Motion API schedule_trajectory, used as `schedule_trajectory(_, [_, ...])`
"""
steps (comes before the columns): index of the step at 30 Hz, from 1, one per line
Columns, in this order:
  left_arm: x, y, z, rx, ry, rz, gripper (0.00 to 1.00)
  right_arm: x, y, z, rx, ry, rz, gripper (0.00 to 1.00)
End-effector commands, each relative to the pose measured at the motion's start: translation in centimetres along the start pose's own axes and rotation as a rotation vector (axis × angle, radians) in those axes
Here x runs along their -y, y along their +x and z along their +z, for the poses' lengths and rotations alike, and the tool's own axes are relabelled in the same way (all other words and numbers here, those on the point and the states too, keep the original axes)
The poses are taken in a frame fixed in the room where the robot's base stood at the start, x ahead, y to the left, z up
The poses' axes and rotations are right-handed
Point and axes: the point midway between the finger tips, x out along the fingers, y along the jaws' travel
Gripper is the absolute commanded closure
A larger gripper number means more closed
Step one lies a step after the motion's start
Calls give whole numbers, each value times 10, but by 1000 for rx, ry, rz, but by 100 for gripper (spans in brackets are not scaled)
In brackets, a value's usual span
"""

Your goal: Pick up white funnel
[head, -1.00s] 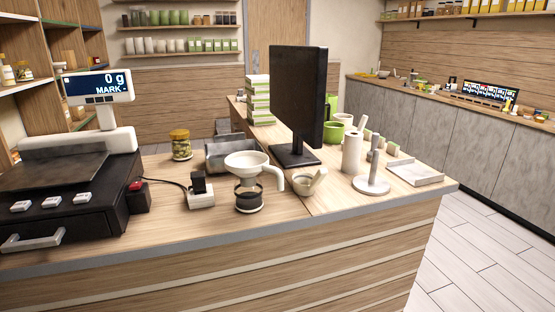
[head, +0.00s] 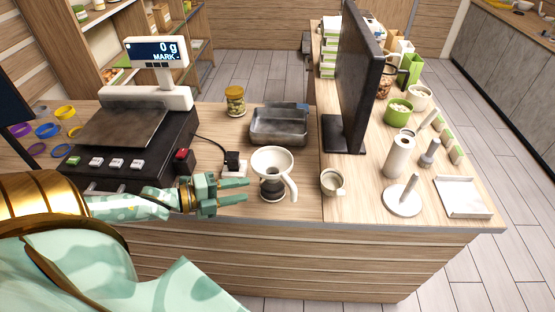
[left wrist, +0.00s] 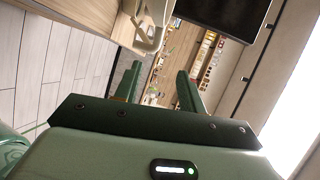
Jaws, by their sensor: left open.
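The white funnel (head: 272,159) has a wide round mouth and a curved handle on its right side. It sits upright on a small clear jar with a dark band (head: 272,189) near the counter's front edge. My left gripper (head: 246,191) is open and empty, just left of the jar, below the funnel's rim. Its fingers point right, and I see no contact. In the left wrist view the open fingers (left wrist: 160,88) show with a gap between them; a pale shape at the top may be the funnel. My right gripper is not in view.
A socket block with a black plug (head: 233,163) stands close behind the left gripper. A grey metal tray (head: 279,126) lies behind the funnel, and a small cup (head: 332,182) stands to its right. The scale (head: 130,145) is at left, the monitor (head: 352,80) at right.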

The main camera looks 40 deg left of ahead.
Motion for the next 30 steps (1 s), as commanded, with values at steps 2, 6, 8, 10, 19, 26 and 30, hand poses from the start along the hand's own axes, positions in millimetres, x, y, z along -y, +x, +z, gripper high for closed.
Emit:
schedule_trajectory(2, [-1, 18, 1, 0, 2, -6, 60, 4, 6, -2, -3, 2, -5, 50])
schedule_trajectory(6, [-1, 49, 2, 1, 2, -5, 60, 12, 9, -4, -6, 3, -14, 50])
schedule_trajectory(8, [-1, 61, 2, 3, 0, -5, 60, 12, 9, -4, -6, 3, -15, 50])
schedule_trajectory(10, [-1, 75, 2, 2, 0, -4, 60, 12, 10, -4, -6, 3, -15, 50])
schedule_trajectory(19, [-3, 102, 2, 4, -3, 1, 60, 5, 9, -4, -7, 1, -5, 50])
schedule_trajectory(26, [-3, 135, 7, 4, -3, -2, 60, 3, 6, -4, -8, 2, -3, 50])
schedule_trajectory(30, [-5, 149, 6, 4, -3, 0, 60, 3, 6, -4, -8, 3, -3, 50])
